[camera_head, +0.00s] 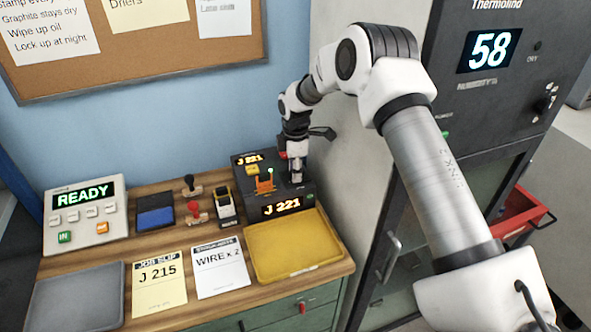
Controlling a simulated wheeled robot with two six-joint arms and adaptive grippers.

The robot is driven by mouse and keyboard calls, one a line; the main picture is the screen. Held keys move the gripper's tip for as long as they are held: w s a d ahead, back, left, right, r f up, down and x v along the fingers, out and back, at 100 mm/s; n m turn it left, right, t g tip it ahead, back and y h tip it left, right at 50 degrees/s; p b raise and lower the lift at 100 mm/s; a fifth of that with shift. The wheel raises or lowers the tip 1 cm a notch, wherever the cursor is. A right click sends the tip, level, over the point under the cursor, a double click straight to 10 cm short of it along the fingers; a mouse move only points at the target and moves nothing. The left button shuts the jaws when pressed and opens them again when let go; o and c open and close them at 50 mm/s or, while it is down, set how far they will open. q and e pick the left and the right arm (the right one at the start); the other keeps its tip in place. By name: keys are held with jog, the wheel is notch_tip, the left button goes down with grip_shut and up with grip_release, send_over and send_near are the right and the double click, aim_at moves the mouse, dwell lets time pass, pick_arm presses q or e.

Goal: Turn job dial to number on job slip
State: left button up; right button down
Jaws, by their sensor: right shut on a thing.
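The job slip (160,285) lies at the front of the bench and reads J 215. The dark dial unit (318,188) stands at the back right of the bench. Its front display (281,207) reads J 221, and its upper display (247,159) also reads J 221. My right gripper (297,178) reaches down onto the right part of the unit's top. It is shut on the job dial, which its fingers mostly hide. My left gripper is not in view.
A yellow tray (293,262) lies in front of the unit, beside a WIRE x 2 note (221,270). Stamps (196,212), a blue pad (155,217) and a READY panel (85,228) stand to the left. A tall grey cabinet (365,140) stands close on the right.

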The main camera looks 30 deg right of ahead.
jog(key=c, duration=0.8)
grip_release()
jog(key=shift+s+a+f, duration=0.1)
jog(key=shift+s+f, duration=0.05)
jog(key=shift+f, duration=0.1)
jog(key=shift+r, duration=0.15)
jog(key=shift+r, duration=0.35)
notch_tip(320, 180, up, 11)
